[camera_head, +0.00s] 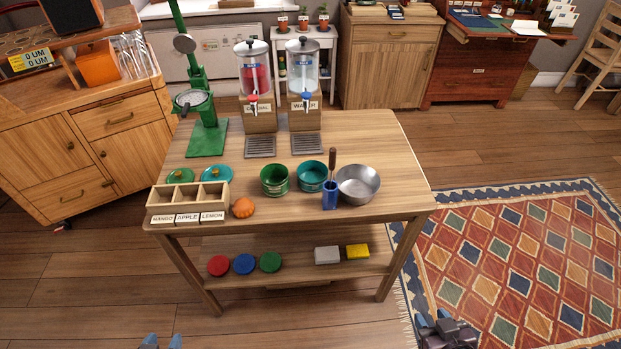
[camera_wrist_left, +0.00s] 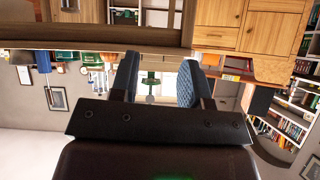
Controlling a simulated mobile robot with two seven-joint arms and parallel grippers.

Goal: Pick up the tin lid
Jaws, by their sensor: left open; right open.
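Two round lids with small knobs, one green (camera_head: 180,176) and one teal (camera_head: 216,174), lie on the wooden table behind the three-part box. An open green tin (camera_head: 274,180) and an open teal tin (camera_head: 312,176) stand to their right. I cannot tell which lid is meant. My left gripper (camera_head: 161,342) shows only its fingertips at the bottom edge, in front of the table and away from the lids. It is open and empty in the left wrist view (camera_wrist_left: 157,80). My right gripper (camera_head: 432,321) is open at the lower right, beyond the table's front right leg.
The box (camera_head: 190,196) and an orange pumpkin-like thing (camera_head: 243,207) stand in front of the lids. A green press (camera_head: 207,100) and two dispensers (camera_head: 254,85) stand behind. A metal bowl (camera_head: 358,184) and blue cup (camera_head: 330,195) are right. Discs (camera_head: 244,264) lie on the lower shelf.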

